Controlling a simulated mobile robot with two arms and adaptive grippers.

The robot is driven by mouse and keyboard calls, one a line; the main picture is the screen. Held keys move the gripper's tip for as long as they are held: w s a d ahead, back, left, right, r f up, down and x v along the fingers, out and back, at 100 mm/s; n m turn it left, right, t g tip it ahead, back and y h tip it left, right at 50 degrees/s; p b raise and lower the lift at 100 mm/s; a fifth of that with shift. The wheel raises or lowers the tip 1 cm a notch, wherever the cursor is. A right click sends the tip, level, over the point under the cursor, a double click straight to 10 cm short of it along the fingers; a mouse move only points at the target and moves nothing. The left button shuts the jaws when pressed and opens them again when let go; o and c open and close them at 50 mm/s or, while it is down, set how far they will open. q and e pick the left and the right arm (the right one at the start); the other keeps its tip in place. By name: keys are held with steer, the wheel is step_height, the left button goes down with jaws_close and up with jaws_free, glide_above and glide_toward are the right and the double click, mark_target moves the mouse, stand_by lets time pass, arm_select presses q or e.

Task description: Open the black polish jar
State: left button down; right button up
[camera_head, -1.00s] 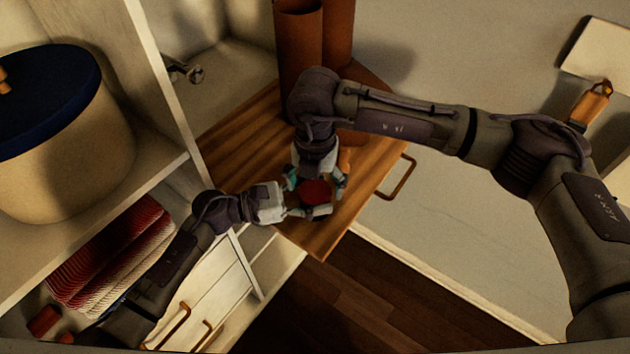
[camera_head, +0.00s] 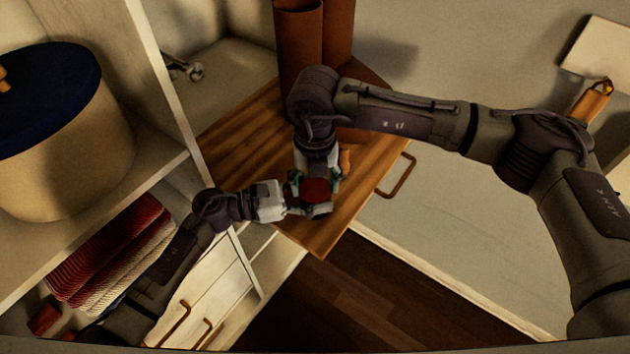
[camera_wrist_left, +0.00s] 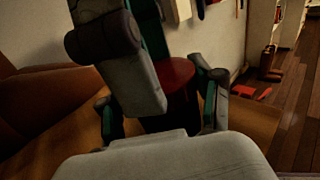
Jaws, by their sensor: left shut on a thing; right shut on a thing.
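The polish jar has a red round top (camera_head: 316,190) and stands on the wooden cabinet top. In the left wrist view its red top (camera_wrist_left: 178,76) sits above a dark body (camera_wrist_left: 165,120). My left gripper (camera_head: 306,201) comes from the left and is shut on the jar, its fingers on either side of the dark body in the wrist view (camera_wrist_left: 160,108). My right gripper (camera_head: 317,178) reaches down from behind and is shut at the jar's upper part. Its fingers partly hide the jar, so their exact contact is unclear. The top appears to be on the jar.
Tall brown boots (camera_head: 299,40) stand behind on the wooden top (camera_head: 245,135). A small orange-brown item (camera_head: 345,160) is just right of the right gripper. White shelving with a blue-lidded box (camera_head: 60,150) is at left. Dark floor lies below the front edge.

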arm_select(q)
steer(key=shift+w, duration=0.1)
stand_by(0.7)
arm_select(e)
steer(key=o, duration=1.3)
steer(key=shift+r, duration=2.35)
arm_select(q)
steer(key=shift+c, duration=0.6)
jaws_free()
